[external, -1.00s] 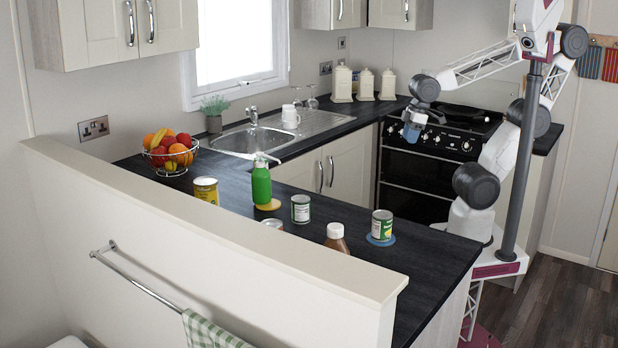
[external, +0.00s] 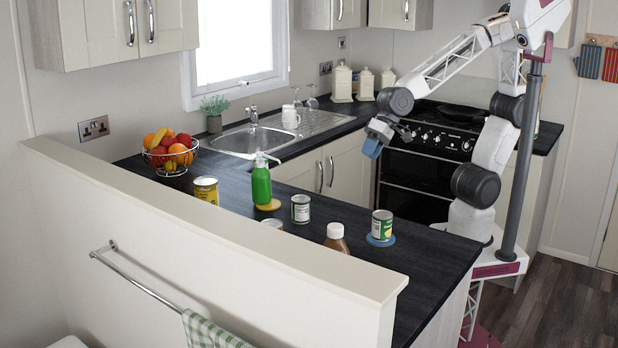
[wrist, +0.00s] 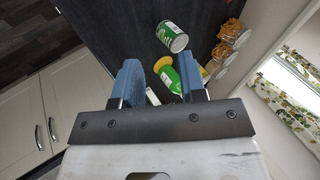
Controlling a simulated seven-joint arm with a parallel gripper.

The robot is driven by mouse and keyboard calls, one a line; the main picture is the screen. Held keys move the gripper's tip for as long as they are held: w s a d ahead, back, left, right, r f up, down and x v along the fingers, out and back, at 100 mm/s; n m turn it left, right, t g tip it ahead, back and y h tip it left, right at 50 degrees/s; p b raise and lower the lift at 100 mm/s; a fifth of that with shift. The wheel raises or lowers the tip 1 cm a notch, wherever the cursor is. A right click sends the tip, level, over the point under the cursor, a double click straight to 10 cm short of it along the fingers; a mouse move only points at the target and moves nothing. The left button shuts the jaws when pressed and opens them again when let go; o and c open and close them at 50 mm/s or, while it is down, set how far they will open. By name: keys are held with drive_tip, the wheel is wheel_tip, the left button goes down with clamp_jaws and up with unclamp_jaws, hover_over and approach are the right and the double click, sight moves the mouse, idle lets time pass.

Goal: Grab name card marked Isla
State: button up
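I cannot make out a name card marked Isla in either view. My gripper (external: 373,146) hangs in the air over the inner side of the counter, in front of the oven. In the wrist view my gripper (wrist: 158,82) has its two blue fingers wide apart. Nothing is held between them. A green pump bottle (external: 261,186) stands on a yellow coaster on the dark counter (external: 345,270). The green bottle (wrist: 188,70) also shows beyond the fingers in the wrist view, partly hidden by the right finger.
A fruit bowl (external: 170,155) stands left. The counter's right end is clear.

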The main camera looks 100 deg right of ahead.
drive_tip(key=w+a+f+m+t+y, duration=0.15)
drive_tip(key=w+a+m, duration=0.35)
drive_tip(key=a, duration=0.7)
drive_tip(key=m+t+y, duration=0.3)
drive_tip(key=m+y, duration=0.2)
drive_tip(key=m, duration=0.9)
hover_over(389, 310)
drive_tip(key=s+d, duration=0.2)
drive_tip(key=d, duration=0.1)
drive_tip(key=shift+h, duration=0.25)
drive_tip(key=f, duration=1.5)
drive_tip(key=shift+s+a, duration=0.1)
drive_tip(key=shift+a, duration=0.1)
drive_tip(key=shift+x, duration=1.25)
drive_tip(key=shift+x, duration=2.6)
